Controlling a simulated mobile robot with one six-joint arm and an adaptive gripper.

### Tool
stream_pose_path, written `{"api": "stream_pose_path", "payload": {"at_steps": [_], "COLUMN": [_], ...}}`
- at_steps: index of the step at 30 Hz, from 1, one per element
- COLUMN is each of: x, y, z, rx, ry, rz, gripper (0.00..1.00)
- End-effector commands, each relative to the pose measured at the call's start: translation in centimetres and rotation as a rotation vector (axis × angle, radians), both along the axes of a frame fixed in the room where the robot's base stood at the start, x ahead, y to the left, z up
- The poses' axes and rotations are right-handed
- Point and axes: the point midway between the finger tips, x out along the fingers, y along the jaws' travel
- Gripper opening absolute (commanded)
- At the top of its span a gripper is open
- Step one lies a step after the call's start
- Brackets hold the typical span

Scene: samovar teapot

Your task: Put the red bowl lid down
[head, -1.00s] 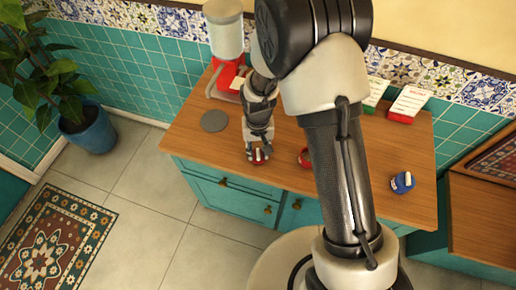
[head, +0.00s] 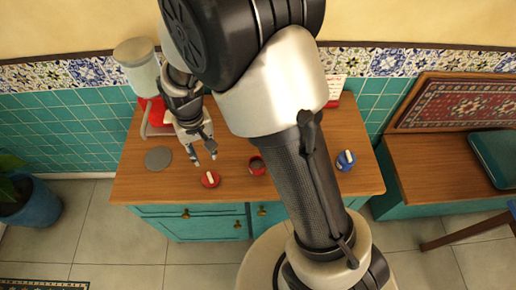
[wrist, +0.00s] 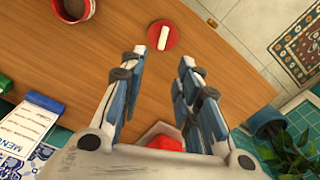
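The red bowl lid (head: 210,179), a red disc with a white bar handle, lies flat on the wooden counter near its front edge. In the wrist view the lid (wrist: 163,36) is beyond my fingertips, with a gap between. The red bowl (head: 257,166) stands uncovered to the right of the lid in the head view; part of it shows at the top left of the wrist view (wrist: 72,10). My gripper (head: 205,157) is behind the lid, clear of it. In the wrist view its fingers (wrist: 157,62) are spread wide with nothing between their tips.
A blue lidded bowl (head: 345,160) stands at the counter's right. A grey disc (head: 158,158) lies at the left, near the red machine with a pale container (head: 140,65). A menu card (head: 335,90) stands at the back, partly hidden by my arm. Bare counter surrounds the lid.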

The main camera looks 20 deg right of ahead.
Motion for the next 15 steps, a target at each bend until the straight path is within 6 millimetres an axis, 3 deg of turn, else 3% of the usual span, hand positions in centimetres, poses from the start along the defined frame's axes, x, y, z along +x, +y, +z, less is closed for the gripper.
{"api": "stream_pose_path", "payload": {"at_steps": [5, 9, 15], "x": [-1.7, -5.1, -11.4], "y": [-2.9, -5.8, -9.2], "z": [7.6, 13.4, 19.0], "rx": [0.019, 0.027, 0.026], "ry": [-0.084, -0.158, -0.263], "rz": [-0.014, -0.023, -0.034], "gripper": [0.30, 0.30, 0.30]}}
